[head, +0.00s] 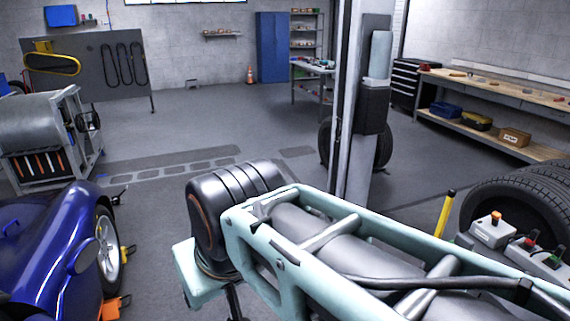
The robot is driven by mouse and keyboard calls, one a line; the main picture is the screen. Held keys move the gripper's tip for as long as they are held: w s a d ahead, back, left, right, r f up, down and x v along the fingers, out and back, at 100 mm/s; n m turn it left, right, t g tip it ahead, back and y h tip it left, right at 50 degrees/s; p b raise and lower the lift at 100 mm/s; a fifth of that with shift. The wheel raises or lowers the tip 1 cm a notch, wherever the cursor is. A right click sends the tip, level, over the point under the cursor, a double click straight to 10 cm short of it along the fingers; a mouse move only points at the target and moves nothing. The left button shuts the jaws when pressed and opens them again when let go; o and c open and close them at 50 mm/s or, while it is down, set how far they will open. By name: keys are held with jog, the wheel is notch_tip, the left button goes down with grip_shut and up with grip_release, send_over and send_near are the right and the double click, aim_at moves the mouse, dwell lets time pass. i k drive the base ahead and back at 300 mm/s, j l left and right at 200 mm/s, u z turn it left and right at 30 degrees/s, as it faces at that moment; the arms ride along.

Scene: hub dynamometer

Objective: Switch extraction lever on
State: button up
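No lever can be clearly identified as the extraction lever in the head view. A yellow upright bar with a dark top (446,213) stands at the right, behind my arm; I cannot tell whether it is a lever. Near it is a light grey control box with an orange knob (494,231). A second box with red and green controls (543,256) sits to its right, partly cut by my arm. My arm crosses the lower middle and right of the view. My gripper is not visible.
A blue car (55,250) is at the lower left. A grey post (356,130) stands behind my arm, with tyres (520,205) at the right. A workbench (490,85) lines the right wall. A grey rack (50,135) stands left. The middle floor is clear.

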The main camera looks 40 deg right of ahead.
aim_at(496, 216)
jog(key=z, duration=2.55)
jog(key=i+z, duration=0.15)
jog(key=i+l+u, duration=0.1)
jog(key=i, duration=0.25)
jog(key=i+l, duration=0.25)
jog(key=i+l+u, duration=0.15)
jog(key=l+u, duration=0.1)
jog(key=l, duration=0.2)
jog(key=i, duration=0.05)
